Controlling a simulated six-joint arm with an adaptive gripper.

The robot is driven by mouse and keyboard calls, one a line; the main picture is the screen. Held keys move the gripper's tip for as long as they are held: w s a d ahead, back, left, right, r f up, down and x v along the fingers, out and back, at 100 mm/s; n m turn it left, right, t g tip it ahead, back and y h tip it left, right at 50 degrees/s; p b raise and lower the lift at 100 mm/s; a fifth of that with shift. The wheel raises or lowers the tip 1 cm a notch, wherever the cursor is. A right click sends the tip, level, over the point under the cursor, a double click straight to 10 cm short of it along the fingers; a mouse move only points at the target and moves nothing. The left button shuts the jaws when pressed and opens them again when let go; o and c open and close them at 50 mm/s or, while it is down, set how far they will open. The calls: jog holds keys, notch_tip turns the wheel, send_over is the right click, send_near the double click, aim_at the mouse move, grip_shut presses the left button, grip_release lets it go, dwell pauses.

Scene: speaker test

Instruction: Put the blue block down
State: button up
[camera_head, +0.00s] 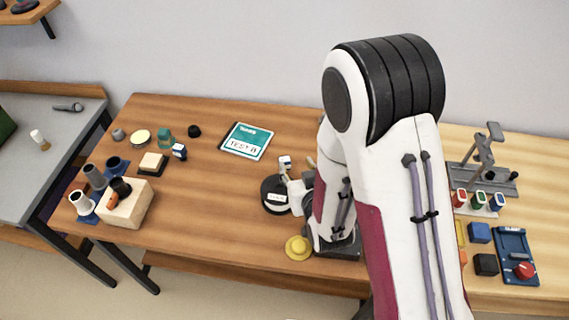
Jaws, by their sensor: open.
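A blue block (479,233) rests on the pale right part of the wooden table, just behind a black block (486,264). Nothing is seen touching it from above. My large white arm with dark red panels fills the middle of the view, to the left of the block.
A blue panel with a red knob (524,270) lies right of the blocks. Red, green and blue items stand in a white holder (477,207) behind them. A yellow hat-like piece (298,248) is near the front edge. Clear wood (215,210) lies left of centre.

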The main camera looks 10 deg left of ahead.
aim_at(285, 161)
jog(key=shift+s+a+f, duration=0.25)
jog(key=shift+a+f, duration=0.1)
jog(key=shift+f, duration=0.15)
jog(key=shift+s+a+f, duration=0.2)
jog(key=shift+a+f, duration=0.1)
jog(key=shift+f, duration=0.2)
jog(key=shift+y, duration=0.4)
jog(key=shift+w, duration=0.1)
jog(key=shift+x, duration=1.2)
jog(key=shift+w+f, duration=0.1)
jog(key=shift+x, duration=2.45)
grip_shut()
